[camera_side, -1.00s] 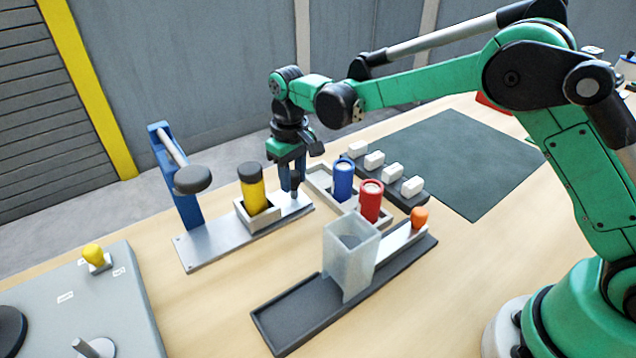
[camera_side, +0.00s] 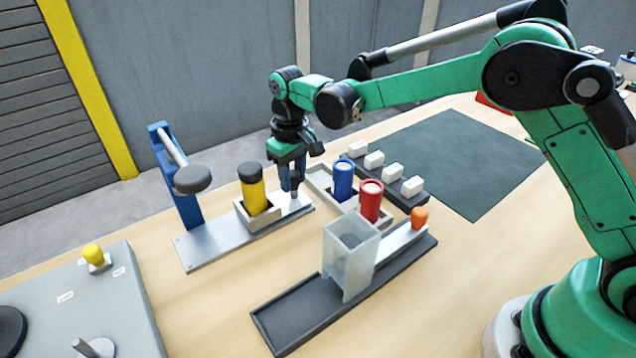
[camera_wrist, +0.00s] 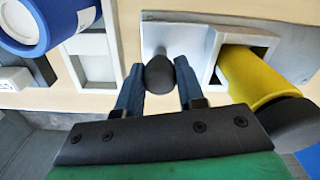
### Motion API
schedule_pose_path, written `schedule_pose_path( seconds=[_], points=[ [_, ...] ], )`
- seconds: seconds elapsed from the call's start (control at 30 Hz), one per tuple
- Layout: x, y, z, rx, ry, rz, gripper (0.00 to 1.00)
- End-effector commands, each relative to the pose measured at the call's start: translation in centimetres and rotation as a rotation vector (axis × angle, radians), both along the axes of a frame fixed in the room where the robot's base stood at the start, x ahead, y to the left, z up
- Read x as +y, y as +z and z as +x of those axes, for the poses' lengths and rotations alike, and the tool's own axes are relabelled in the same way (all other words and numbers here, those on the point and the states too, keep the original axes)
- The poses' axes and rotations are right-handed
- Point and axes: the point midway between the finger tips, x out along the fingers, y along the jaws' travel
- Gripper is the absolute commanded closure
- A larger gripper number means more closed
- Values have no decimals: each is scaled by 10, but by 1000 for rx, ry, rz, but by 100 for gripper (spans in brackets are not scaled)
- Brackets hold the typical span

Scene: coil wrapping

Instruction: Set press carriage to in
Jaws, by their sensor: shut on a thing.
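The press has a silver base plate (camera_side: 222,243), a blue post (camera_side: 180,180) and a dark round press head (camera_side: 193,179) at its left end. The press carriage (camera_side: 263,222) is a light grey box-shaped holder on the plate, with a yellow cylinder with a dark cap (camera_side: 254,192) standing in it. The cylinder is to the right of the press head, not under it. My gripper (camera_side: 291,186) is shut on the carriage's dark knob (camera_wrist: 159,72), at the right end of the plate. In the wrist view the fingers sit on both sides of the knob.
A tray with blue (camera_side: 343,181) and red (camera_side: 370,201) cylinders stands right of my gripper. A clear box (camera_side: 349,262) stands on a dark rail (camera_side: 300,318) in front. A grey panel with a yellow knob (camera_side: 94,255) lies at left. A dark mat (camera_side: 470,165) is behind.

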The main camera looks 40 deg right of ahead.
Motion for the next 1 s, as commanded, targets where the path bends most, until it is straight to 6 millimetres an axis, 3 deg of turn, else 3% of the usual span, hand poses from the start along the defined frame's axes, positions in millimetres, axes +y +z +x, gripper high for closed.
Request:
schedule_pose_path(
  seconds=[0.47,0.57,0.8,1.0],
  points=[
    [4,1,0,1,2,1,100],
    [21,1,0,1,6,1,100],
    [81,1,0,0,6,0,100],
    [104,1,0,-1,1,0,100]
  ],
)
